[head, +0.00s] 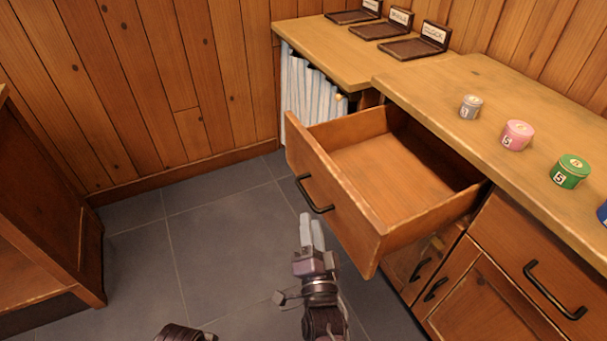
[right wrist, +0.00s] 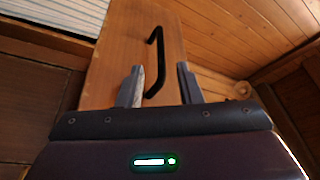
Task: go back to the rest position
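My right gripper (head: 312,220) is in front of the pulled-out drawer (head: 385,165) and points toward its front. In the right wrist view its two fingers (right wrist: 160,82) are apart, so it is open. The drawer's black handle (head: 313,195) shows beyond the fingertips, and in the right wrist view the handle (right wrist: 155,55) appears between them. The gripper looks apart from the handle and holds nothing. The drawer's visible inside is empty. My left gripper is not clearly seen; only a dark part, perhaps of my own arm, shows at the bottom edge of the head view.
Grey (head: 471,107), pink (head: 516,135) and green (head: 570,171) spools stand on the counter (head: 450,85), with a blue one (head: 603,213) at the right edge. Several labelled dark trays (head: 415,48) stand behind. A wooden cabinet (head: 45,210) is at left. The floor (head: 215,245) between is clear.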

